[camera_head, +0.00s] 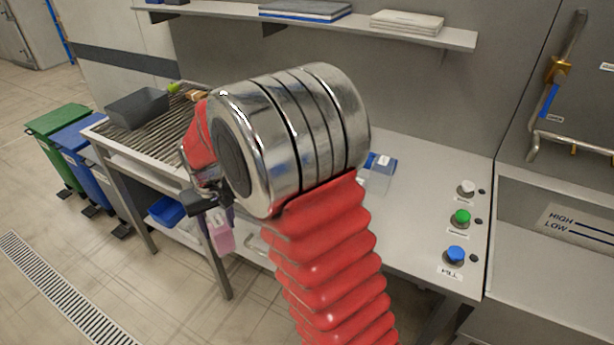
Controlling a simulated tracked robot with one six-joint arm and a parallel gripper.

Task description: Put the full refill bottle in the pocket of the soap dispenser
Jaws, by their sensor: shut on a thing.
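My gripper (214,203) is in the middle left of the head view, partly hidden behind my arm's metal wrist. Its dark fingers are shut on the top of a pink refill bottle (221,238). The bottle hangs below the fingers, slightly tilted, in front of the bench's lower shelf. It looks filled with pink, but its liquid level is too small to make out. I cannot pick out a soap dispenser or its pocket in this view; my arm hides much of the bench.
A slatted conveyor (158,138) carries a grey crate (139,108) at left. Green (56,122) and blue bins stand beside it. A blue-and-clear container (381,163) and several buttons (461,218) are on the bench. A wall shelf (350,27) spans the back. Open floor lies at left.

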